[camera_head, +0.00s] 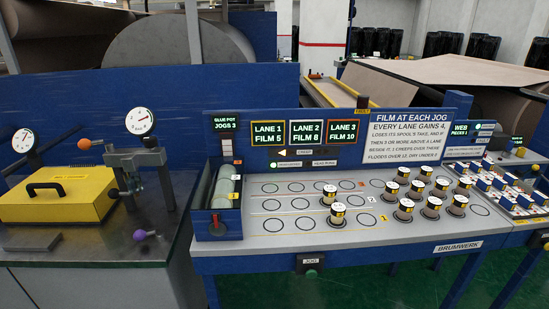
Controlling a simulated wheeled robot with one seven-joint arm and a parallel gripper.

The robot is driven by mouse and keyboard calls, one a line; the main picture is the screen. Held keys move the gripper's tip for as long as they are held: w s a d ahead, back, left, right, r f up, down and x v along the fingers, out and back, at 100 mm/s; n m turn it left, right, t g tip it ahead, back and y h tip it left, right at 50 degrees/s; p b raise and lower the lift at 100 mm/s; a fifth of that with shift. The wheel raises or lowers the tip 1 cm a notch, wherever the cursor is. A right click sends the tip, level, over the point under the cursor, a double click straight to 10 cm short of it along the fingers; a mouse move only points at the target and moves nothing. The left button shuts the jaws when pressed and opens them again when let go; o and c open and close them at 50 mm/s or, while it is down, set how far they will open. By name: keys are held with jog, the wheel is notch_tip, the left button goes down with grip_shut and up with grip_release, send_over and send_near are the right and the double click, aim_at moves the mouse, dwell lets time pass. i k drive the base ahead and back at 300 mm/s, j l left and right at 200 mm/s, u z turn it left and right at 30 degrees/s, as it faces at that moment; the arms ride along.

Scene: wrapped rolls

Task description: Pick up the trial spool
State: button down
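My gripper is not in view. Several short spools with white tops and dark and yellow bands stand upright on the grey bench top (280,228). Two stand among the ringed spots at the middle: a rear spool (330,193) and a front spool (338,213). The others stand in a group at the right, among them a front-left spool (405,209) and a back spool (426,172). No readable label tells me which is the trial spool. Lane displays (268,134) read lane 1 film 5, lane 2 film 8, lane 3 film 10.
A glue pot display (224,124) reads jogs 3, above a roller unit (225,195). A white sign (411,134) gives film rules. A green button (311,273) sits on the bench front under a JOG label. A yellow case (55,200) lies on the left table.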

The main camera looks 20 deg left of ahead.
aim_at(338, 210)
jog(key=u, duration=0.95)
